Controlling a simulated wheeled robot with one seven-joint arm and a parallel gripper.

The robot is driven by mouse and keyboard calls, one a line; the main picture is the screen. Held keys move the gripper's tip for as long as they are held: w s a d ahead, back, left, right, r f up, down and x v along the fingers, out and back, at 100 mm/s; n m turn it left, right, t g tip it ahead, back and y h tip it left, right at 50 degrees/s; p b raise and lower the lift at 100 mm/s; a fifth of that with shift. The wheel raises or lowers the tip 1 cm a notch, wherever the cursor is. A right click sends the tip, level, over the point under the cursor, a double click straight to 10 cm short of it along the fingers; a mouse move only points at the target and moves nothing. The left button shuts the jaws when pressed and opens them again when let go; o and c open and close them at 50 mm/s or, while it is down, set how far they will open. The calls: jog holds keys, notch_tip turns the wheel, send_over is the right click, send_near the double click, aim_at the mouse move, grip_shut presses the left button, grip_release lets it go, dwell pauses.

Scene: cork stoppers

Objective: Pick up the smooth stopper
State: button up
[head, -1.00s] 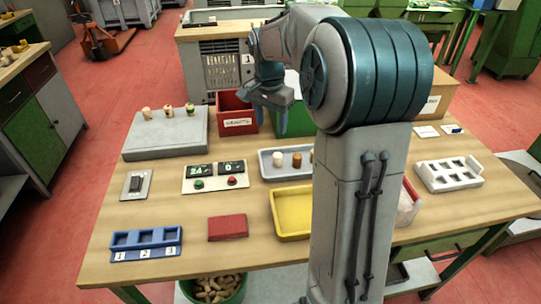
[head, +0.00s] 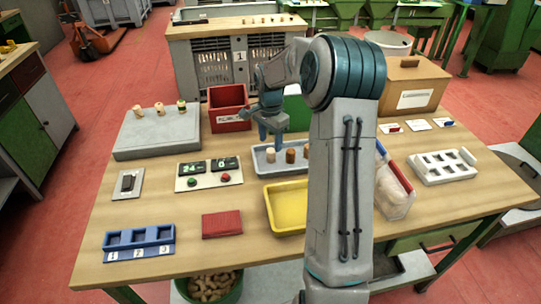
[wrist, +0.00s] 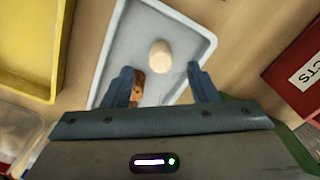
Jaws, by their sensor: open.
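A grey tray (head: 262,170) on the table holds a pale stopper (head: 271,155), a brown stopper (head: 291,156) and a third stopper (head: 306,151) partly beside my arm. My gripper (head: 270,136) is open and empty above the tray's left part. In the wrist view, the pale stopper (wrist: 160,56) looks plain and smooth and lies ahead, between the lines of the two fingers (wrist: 161,72). The mottled brown stopper (wrist: 138,86) is close to the left finger and partly hidden by it. The third stopper does not show there.
A red bin (head: 228,108) stands behind the tray, with a green bin (head: 297,112) beside it. A yellow tray (head: 284,207) lies in front. A grey block (head: 155,135) with several stoppers is at the left. A white slotted rack (head: 443,167) is at the right.

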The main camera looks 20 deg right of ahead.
aim_at(271, 150)
jog(key=shift+w+d+f+p, duration=0.15)
jog(key=shift+f+p, duration=0.15)
jog(key=shift+f, duration=1)
jog(key=shift+d+f+p, duration=0.1)
jog(key=shift+f+p, duration=0.2)
jog(key=shift+f, duration=1)
jog(key=c, duration=1)
